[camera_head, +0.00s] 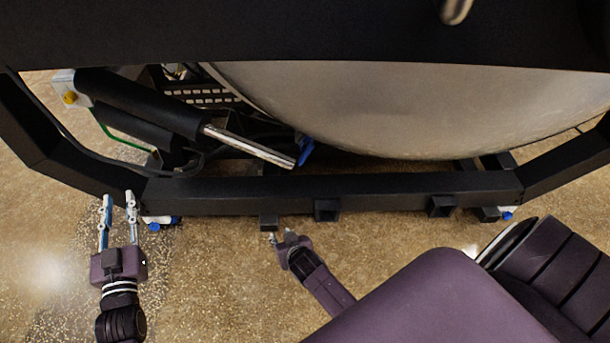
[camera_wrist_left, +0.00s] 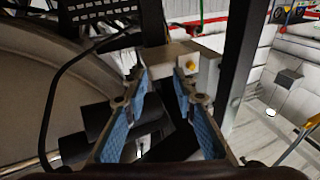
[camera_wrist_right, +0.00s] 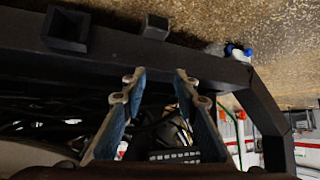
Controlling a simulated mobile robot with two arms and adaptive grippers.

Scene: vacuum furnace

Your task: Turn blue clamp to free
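A small blue piece (camera_head: 306,150), which looks like the blue clamp, sits beside the end of a shiny rod under the furnace. It is partly hidden by the rod, and its exact position is unclear. My left gripper (camera_head: 117,200) is open and empty, left of the frame's front left corner. The left wrist view (camera_wrist_left: 162,76) also shows its blue-padded fingers apart. My right gripper (camera_head: 281,236) is in front of the lower beam, apart from the blue piece. The right wrist view (camera_wrist_right: 157,78) shows it open and empty.
The black lower beam (camera_head: 370,194) with square sockets lies between my right gripper and the blue piece. The big grey vessel (camera_head: 420,105) hangs above. Blue-and-white feet stand at the left corner (camera_head: 160,221) and right corner (camera_head: 506,213).

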